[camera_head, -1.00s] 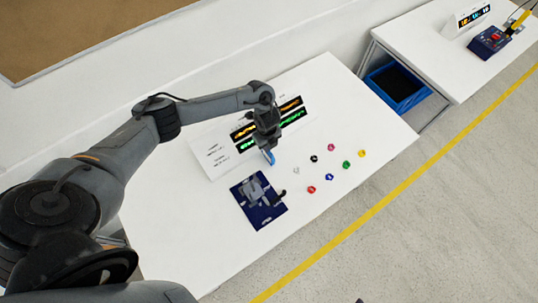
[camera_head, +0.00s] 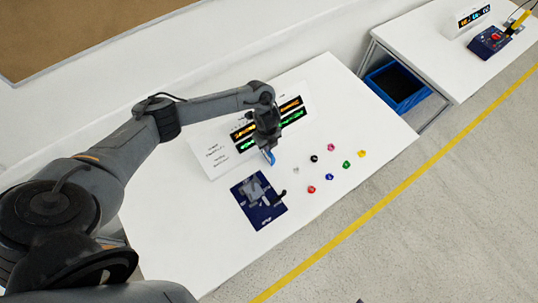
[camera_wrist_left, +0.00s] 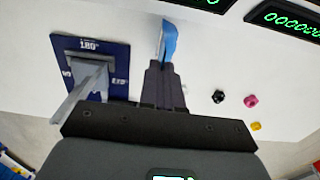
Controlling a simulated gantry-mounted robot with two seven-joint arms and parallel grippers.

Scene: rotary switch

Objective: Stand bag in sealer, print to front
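I see no bag that I can make out and nothing clearly a sealer. A dark blue panel (camera_head: 262,218) lies on the white table; it also shows in the left wrist view (camera_wrist_left: 122,60), with marks such as 180° and 270°. A grey lever-like part (camera_wrist_left: 88,84) stands on it. My left gripper (camera_head: 268,146) is above the table, up and right of the panel in the head view. Its fingers (camera_wrist_left: 163,80) are close together around a thin blue piece (camera_wrist_left: 168,40), held clear of the panel. My right gripper is out of view.
Several small coloured knobs (camera_head: 331,147) lie on the white table (camera_head: 190,250), right of the panel. A lit display board (camera_head: 213,158) stands behind my gripper. A blue crate (camera_head: 398,88) sits between this table and another (camera_head: 418,35) that bears a control box (camera_head: 488,42).

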